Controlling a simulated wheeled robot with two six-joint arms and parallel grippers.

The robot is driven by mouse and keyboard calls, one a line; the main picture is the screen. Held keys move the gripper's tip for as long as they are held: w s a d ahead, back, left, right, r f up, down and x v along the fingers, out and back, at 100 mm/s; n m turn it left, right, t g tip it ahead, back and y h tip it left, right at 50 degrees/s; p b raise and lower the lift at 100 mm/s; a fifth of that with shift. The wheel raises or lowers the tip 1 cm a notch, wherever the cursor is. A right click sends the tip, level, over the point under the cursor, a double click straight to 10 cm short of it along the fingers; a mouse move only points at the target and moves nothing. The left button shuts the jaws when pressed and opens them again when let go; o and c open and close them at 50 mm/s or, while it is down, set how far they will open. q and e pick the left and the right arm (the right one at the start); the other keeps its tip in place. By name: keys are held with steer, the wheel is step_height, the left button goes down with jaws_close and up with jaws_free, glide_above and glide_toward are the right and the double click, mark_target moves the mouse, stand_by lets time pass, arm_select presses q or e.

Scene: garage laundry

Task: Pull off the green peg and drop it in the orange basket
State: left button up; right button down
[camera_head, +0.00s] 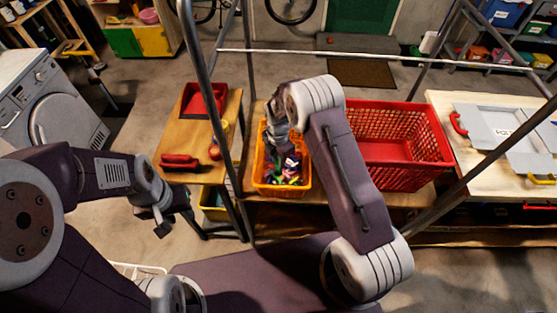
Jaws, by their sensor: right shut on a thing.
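The orange basket (261,181) stands on the wooden bench in the middle and holds several small coloured pegs (283,181), among them green, purple and white ones. My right gripper (290,155) points down over the back part of this basket. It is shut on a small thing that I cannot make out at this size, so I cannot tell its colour. I cannot pick out a separate green peg outside the basket. My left gripper (164,226) hangs at the left, in front of the small wooden table and apart from the basket. Its finger gap is not clear.
A large red basket (400,180) stands right of the orange one. A grey metal frame (375,57) with a crossbar surrounds the bench. A red tray (205,98) and a red-handled object (180,161) lie on the left table (190,130). A washing machine (50,105) stands far left.

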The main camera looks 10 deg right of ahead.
steer(key=c, duration=1.2)
jaws_free()
steer(key=shift+c, duration=0.2)
step_height(320, 180, up, 9)
steer(key=shift+r+b, duration=0.1)
steer(key=shift+b, duration=0.4)
steer(key=s+d+r+m, duration=0.2)
steer(key=s+m, duration=0.8)
steer(key=m, duration=0.2)
steer(key=s+d+r+m+t, duration=0.1)
steer(key=s+d+r+m, duration=0.1)
steer(key=s+m, duration=0.8)
steer(key=shift+d+r+m, duration=0.2)
steer(key=shift+d+m, duration=0.45)
steer(key=shift+m, duration=0.45)
